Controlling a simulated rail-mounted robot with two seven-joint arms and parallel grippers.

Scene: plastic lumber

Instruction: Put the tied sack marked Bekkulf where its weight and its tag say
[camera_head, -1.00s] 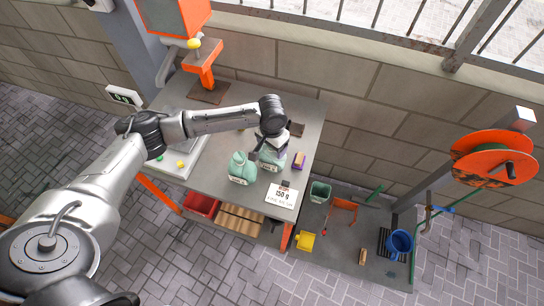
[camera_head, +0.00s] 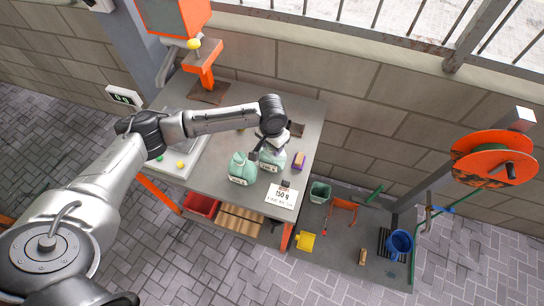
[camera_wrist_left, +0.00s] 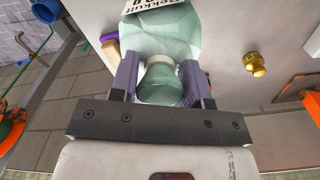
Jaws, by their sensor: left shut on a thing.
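My left gripper (camera_wrist_left: 160,84) is shut on the tied neck of a pale green sack (camera_wrist_left: 160,35). The sack's white label reads Bekkulf, with a weight in g partly cut off at the picture's edge. In the head view my left gripper (camera_head: 270,142) is over this sack (camera_head: 274,160), above or on the grey table (camera_head: 215,178); I cannot tell whether it touches. A second pale green sack (camera_head: 242,168) stands just left of it. A white card (camera_head: 282,196) reading 150 g lies at the table's front right. My right gripper is not in view.
A purple and orange block (camera_head: 299,160) sits right of the sacks. A tray with small yellow and green knobs (camera_head: 180,164) is at the left. A lower grey platform at the right holds a green bin (camera_head: 319,192), a yellow box (camera_head: 305,242) and a blue bucket (camera_head: 400,242).

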